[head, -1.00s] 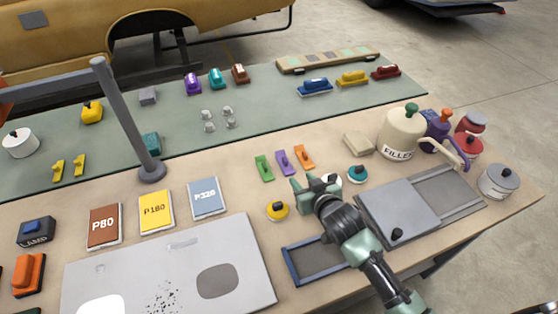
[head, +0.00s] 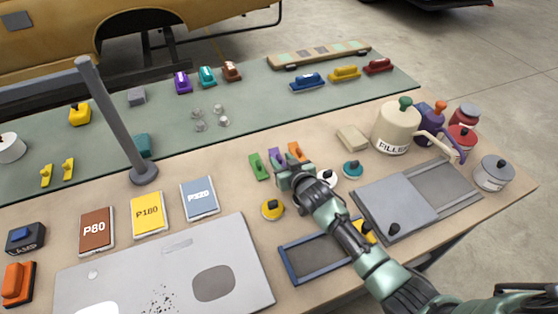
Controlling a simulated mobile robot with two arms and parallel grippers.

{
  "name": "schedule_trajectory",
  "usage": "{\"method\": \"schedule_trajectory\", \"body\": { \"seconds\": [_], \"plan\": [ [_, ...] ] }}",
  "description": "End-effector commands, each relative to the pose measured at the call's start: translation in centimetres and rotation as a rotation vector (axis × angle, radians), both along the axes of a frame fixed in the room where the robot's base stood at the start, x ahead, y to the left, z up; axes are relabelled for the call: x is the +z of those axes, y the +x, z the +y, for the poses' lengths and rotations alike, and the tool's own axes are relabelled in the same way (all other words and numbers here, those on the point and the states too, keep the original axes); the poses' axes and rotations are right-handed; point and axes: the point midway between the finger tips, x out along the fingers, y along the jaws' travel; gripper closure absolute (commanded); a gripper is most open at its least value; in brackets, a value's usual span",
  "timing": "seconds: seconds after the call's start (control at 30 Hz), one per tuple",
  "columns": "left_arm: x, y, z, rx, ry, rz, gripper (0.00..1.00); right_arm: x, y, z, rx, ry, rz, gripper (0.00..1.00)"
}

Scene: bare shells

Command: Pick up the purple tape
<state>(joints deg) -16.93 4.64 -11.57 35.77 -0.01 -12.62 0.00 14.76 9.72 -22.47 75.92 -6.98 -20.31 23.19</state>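A small purple piece (head: 276,154), which I take as the purple tape, lies on the tan bench between a green piece (head: 258,167) and an orange piece (head: 296,152). Its near end is partly hidden by my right gripper (head: 291,169). The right gripper reaches in from the lower right, pointing down over the near end of the purple piece. Its fingers look apart, with nothing visibly held. I cannot tell whether they touch the piece. My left gripper is not in view.
Yellow (head: 272,209), white (head: 326,176) and teal (head: 352,169) knobbed round things stand close to the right gripper. A blue-framed tray (head: 290,267) lies below the arm. A grey post (head: 118,120) rises at left. A filler jug (head: 397,128) stands at right.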

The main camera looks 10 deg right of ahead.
Motion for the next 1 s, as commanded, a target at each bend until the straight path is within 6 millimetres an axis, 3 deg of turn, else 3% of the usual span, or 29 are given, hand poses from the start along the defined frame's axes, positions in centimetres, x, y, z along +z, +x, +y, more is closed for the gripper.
{"method": "schedule_trajectory", "body": {
  "seconds": [0.17, 0.3, 0.77, 0.87, 1.0],
  "plan": [
    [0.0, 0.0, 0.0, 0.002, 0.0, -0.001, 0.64, 0.0, 0.0, 0.0, 0.0, 0.0, 0.0, 0.66],
    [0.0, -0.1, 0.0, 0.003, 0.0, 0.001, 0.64, 0.0, 0.0, 0.0, 0.0, 0.0, 0.0, 1.0],
    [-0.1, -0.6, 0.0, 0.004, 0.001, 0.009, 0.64, 0.7, 0.0, 0.0, 0.0, 0.001, -0.003, 1.0],
    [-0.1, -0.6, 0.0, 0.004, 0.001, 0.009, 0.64, 1.7, 0.0, 0.0, 0.0, 0.0, -0.004, 1.0],
    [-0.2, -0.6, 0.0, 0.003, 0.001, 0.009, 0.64, 4.5, 0.1, 0.0, 0.0, 0.001, -0.007, 1.0]
  ]
}}
